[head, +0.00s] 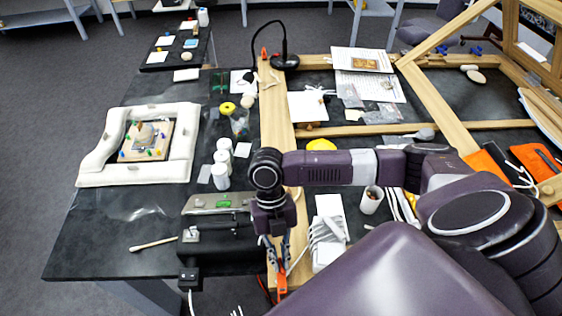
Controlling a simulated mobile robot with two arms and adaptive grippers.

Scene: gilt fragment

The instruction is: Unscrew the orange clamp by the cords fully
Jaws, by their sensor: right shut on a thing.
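My right arm reaches in from the right, and its gripper (277,266) points down at the front end of the wooden beam. It is shut on the orange clamp (281,284), whose orange part shows just below the fingertips. The gripper hides the clamp's upper part, so I cannot tell how far its screw is turned. White cords (325,236) lie bundled just right of the gripper. My left gripper is not in view.
A black case (218,248) with a latch stands close left of the gripper. White bottles (221,175), a cup of tools (371,199) and a desk lamp (285,60) stand farther back. A large wooden frame (437,105) fills the right. The black table's front left is mostly clear.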

